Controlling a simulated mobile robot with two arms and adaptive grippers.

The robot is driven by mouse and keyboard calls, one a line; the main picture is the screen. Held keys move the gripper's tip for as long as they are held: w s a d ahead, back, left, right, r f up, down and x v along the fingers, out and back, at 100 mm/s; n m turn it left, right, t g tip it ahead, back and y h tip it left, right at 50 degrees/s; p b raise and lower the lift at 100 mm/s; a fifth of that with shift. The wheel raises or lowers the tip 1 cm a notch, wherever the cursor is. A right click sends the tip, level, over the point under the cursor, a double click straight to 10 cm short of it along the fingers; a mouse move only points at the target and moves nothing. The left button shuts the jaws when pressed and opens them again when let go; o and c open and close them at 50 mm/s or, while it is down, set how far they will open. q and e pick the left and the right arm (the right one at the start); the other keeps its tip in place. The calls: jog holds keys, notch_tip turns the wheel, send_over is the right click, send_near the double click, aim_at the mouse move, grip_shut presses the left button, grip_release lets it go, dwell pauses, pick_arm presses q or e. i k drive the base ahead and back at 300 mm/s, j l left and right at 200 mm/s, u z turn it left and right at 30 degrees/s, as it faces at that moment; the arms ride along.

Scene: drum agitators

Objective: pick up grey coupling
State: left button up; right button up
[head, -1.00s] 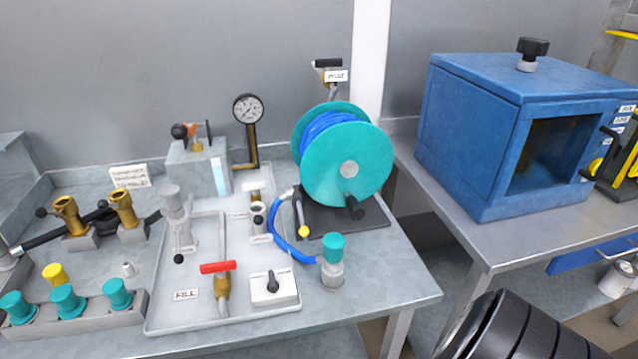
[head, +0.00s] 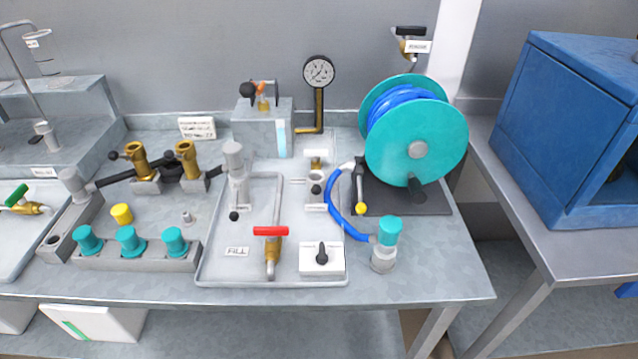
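Several grey fittings stand on the bench, and I cannot tell for sure which is the grey coupling. A tall grey cylindrical fitting (head: 235,165) stands upright at the back left of the fill tray. Another grey fitting (head: 75,183) sits at the left, at the end of a black hose. A small light grey piece (head: 187,217) lies behind the teal-capped rack. A grey body with a teal cap (head: 384,256) stands at the front right, by the blue hose. Neither of my grippers is in view.
The fill tray (head: 215,279) holds a red-handled valve (head: 271,240) and a white switch box (head: 322,262). A teal hose reel (head: 416,145) stands behind right. Brass fittings (head: 136,160) and a rack with teal caps (head: 137,258) are left. A blue cabinet (head: 565,130) is far right.

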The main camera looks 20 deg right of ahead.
aim_at(70, 177)
jog(key=i+j+z, duration=0.1)
jog(key=j, duration=0.3)
jog(key=i+j, duration=0.15)
jog(key=j, duration=0.3)
jog(key=i+j+z, duration=0.15)
jog(key=j, duration=0.25)
